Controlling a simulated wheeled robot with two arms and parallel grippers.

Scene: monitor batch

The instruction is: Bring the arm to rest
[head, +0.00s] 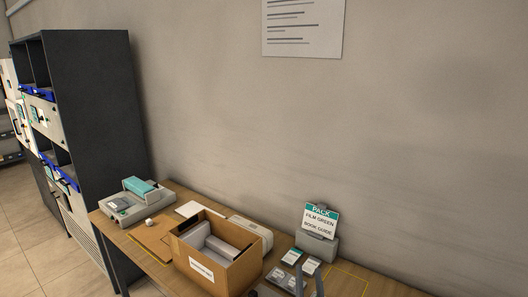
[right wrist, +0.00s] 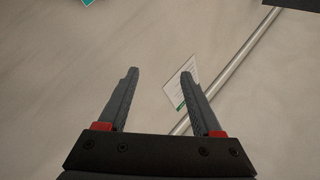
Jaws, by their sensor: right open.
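My right gripper (head: 309,270) shows at the bottom edge of the head view, its two grey fingers pointing up in front of the table's near part. In the right wrist view the right gripper (right wrist: 160,73) is open, with nothing between its fingers. My left gripper is in neither view.
A wooden table (head: 390,288) holds an open cardboard box (head: 245,268), a grey device with a teal top (head: 140,200), a sign on a grey stand (head: 319,222) and small cards (head: 291,257). A dark shelf (head: 95,110) stands left. A pipe (right wrist: 238,65) crosses the wrist view.

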